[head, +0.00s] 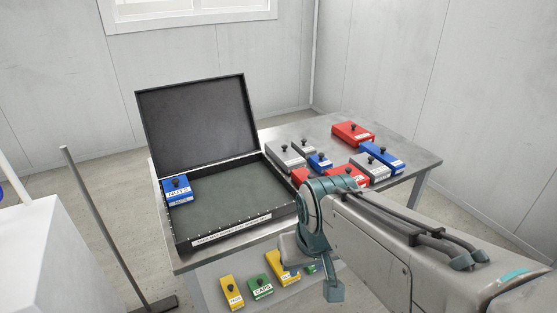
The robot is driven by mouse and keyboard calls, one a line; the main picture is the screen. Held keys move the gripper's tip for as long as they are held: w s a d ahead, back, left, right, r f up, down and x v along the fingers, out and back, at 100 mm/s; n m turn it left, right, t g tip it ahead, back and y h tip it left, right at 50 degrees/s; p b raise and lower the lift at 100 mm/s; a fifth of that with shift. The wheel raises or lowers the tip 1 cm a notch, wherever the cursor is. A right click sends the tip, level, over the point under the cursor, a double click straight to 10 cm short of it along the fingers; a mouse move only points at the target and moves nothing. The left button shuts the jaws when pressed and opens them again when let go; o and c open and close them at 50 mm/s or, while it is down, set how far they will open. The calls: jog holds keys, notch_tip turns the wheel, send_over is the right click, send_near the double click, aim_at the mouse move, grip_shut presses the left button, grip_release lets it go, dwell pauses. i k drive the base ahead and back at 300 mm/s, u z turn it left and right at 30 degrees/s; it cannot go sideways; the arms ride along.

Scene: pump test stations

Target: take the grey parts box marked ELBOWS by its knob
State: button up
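Several grey parts boxes with dark knobs lie on the right part of the metal table. One grey box (287,156) is right beside the open case, a small grey box (303,147) is just behind it, and another grey box (369,170) is farther right. Their labels are too small to read, so I cannot tell which is marked ELBOWS. My gripper (313,262) is in front of the table's near edge, apart from these grey boxes. Its fingers are partly hidden by my arm, and I cannot tell whether they are open or shut.
The open black case (231,237) holds one blue box (177,190) at its left; the rest is bare. Red boxes (353,132) and blue boxes (320,160) crowd the grey ones. Yellow (231,293) and green (260,287) boxes lie lower in front. A dark pole (103,228) stands left.

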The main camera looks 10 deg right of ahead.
aim_at(287, 158)
jog(key=z, duration=0.65)
jog(key=i, duration=1.3)
jog(key=u, duration=2.75)
jog(key=k, duration=0.7)
jog(key=z, duration=1.55)
jog(key=i, duration=0.3)
jog(key=z, duration=0.1)
